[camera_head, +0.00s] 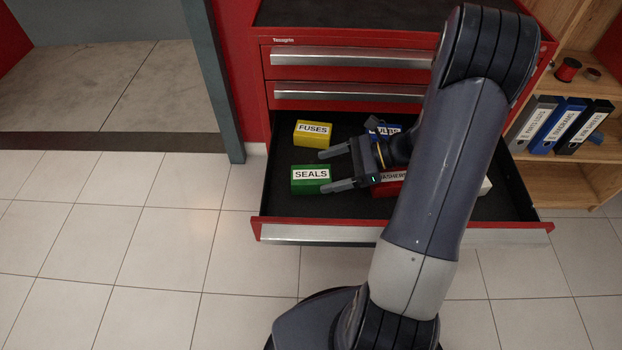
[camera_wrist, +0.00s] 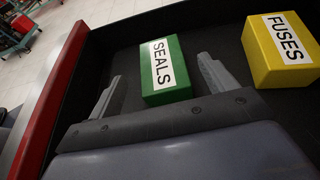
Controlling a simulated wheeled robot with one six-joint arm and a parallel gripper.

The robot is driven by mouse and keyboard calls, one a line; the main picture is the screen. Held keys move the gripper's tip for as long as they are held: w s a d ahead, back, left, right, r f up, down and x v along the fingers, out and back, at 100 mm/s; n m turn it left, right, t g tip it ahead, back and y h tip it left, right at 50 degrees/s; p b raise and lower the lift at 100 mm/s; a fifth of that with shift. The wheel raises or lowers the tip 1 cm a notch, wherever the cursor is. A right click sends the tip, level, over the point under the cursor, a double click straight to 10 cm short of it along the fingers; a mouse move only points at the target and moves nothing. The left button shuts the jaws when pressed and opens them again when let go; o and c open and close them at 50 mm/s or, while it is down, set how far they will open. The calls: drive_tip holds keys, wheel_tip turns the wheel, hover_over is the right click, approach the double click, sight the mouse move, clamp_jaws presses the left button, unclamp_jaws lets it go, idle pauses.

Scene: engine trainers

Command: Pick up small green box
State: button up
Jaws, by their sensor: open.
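The small green box (camera_head: 312,181) has a white label reading "SEALS". It lies in the left part of an open drawer, near the front. In the wrist view the green box (camera_wrist: 167,70) lies ahead of and between the two spread fingers, a little nearer the right finger. My gripper (camera_head: 328,170) is open and empty, its fingertips pointing left at about the green box's right side. In the wrist view my gripper (camera_wrist: 160,82) shows both fingers apart. I cannot tell its exact height above the box.
A yellow "FUSES" box (camera_head: 313,134) lies behind the green one. A blue box (camera_head: 384,129) and a red box (camera_head: 391,178) are partly hidden by my arm. The drawer's red front edge (camera_head: 300,231) borders the near side. Binders (camera_head: 561,126) stand on a shelf at right.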

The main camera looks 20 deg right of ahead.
sight(313, 174)
drive_tip(key=b+x, duration=0.1)
drive_tip(key=x, duration=0.4)
drive_tip(key=shift+w+a+f, duration=0.1)
drive_tip(key=c, duration=1.1)
